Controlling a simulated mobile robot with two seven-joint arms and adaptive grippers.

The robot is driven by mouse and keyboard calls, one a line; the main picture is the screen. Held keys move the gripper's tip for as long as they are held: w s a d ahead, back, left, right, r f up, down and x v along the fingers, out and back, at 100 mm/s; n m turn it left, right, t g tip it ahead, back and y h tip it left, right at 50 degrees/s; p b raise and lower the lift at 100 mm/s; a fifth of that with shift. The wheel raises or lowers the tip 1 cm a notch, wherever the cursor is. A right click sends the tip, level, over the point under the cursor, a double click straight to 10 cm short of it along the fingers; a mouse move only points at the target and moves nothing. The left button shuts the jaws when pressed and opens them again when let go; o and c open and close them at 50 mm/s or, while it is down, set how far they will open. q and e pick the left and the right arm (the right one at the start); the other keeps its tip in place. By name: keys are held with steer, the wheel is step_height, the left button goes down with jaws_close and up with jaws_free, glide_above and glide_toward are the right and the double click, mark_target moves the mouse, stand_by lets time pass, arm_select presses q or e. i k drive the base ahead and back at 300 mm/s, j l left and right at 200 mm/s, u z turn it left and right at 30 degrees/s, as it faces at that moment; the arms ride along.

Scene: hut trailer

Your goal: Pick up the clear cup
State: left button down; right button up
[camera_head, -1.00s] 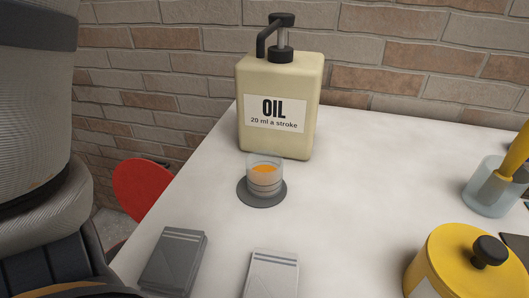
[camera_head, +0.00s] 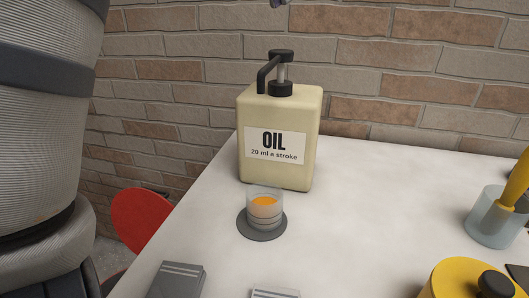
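The clear cup (camera_head: 265,212) stands upright on a dark grey round coaster (camera_head: 262,232) in the head view, near the left edge of the white table. It has ring marks on its side, and orange shows inside it. It stands just in front of the oil dispenser. Nothing is gripping the cup. I cannot make out either of my grippers in this view.
A beige oil pump bottle (camera_head: 279,145) stands right behind the cup. Grey boxes (camera_head: 177,282) lie at the front edge of view. A yellow lidded pot (camera_head: 455,280) and a translucent holder (camera_head: 492,222) are at right. The white table (camera_head: 370,220) is clear between. A brick wall (camera_head: 400,70) stands behind.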

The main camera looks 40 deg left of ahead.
mark_target(264, 199)
steer(key=k+j, duration=0.2)
steer(key=k, duration=0.3)
steer(key=k+j, duration=0.25)
steer(key=k, duration=0.2)
steer(key=k+j, duration=0.2)
steer(key=k, duration=0.3)
